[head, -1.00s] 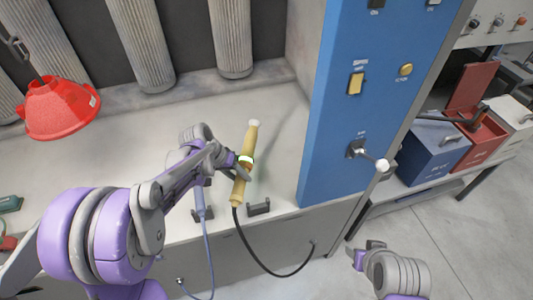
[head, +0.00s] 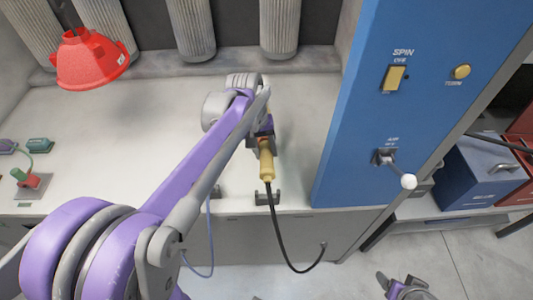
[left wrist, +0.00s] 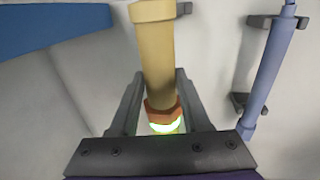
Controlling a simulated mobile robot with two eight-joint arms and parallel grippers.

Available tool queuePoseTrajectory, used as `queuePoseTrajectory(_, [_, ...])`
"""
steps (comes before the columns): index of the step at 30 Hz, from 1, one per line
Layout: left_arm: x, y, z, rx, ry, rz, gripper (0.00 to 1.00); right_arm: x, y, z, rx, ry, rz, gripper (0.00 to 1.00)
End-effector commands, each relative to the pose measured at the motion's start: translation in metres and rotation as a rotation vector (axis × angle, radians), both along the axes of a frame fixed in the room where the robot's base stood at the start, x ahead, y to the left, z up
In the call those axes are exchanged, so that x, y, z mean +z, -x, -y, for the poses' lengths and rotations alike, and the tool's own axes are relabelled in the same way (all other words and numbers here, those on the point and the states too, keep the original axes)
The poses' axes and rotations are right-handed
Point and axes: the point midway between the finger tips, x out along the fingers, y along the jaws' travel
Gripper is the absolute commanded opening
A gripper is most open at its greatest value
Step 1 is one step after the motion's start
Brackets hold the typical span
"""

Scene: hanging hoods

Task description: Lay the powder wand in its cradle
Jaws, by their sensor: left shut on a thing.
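The powder wand (head: 266,163) is tan, with a black cable running from its near end. My left gripper (head: 263,132) is shut on it. In the left wrist view the wand (left wrist: 156,60) lies between the fingers (left wrist: 160,85), with an orange collar and a glowing ring by the palm. My arm hides its far part in the head view. A dark cradle bracket (head: 266,198) stands at the bench's front edge, in line with the wand's cable end; whether they touch is unclear. My right gripper (head: 396,282) is low at the right, partly cut off, away from the wand.
A blue-violet wand (left wrist: 270,65) rests in dark brackets (left wrist: 262,21) beside the held wand. A blue switch panel (head: 370,140) with a white-knobbed lever (head: 407,181) rises at right. A red hood (head: 90,60) hangs at left.

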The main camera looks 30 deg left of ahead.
Motion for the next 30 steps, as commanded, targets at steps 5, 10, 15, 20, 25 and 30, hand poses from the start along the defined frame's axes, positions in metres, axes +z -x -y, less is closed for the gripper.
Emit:
queuePoseTrajectory(5, [0.001, -0.001, 0.000, -0.002, 0.001, 0.002, 0.00, 0.001, -0.001, 0.000, 0.000, 0.000, 0.001, 0.77])
queuePoseTrajectory(10, [-0.018, -0.002, 0.000, -0.003, 0.001, 0.002, 0.00, -0.001, 0.000, 0.000, 0.000, 0.000, 0.000, 0.77])
queuePoseTrajectory(15, [-0.048, -0.001, 0.000, -0.003, 0.001, 0.002, 0.00, -0.003, 0.001, 0.000, 0.000, 0.000, -0.002, 0.77])
queuePoseTrajectory(20, [-0.061, -0.002, 0.000, -0.003, 0.001, 0.002, 0.00, -0.005, 0.001, 0.000, 0.000, 0.000, -0.003, 0.77])
queuePoseTrajectory(25, [-0.085, -0.002, 0.000, -0.004, 0.002, 0.002, 0.00, -0.006, 0.002, 0.000, 0.000, 0.000, -0.004, 0.77])
queuePoseTrajectory(30, [-0.096, -0.001, 0.000, -0.004, 0.002, 0.002, 0.00, -0.007, 0.002, 0.000, 0.000, 0.000, -0.004, 0.77])
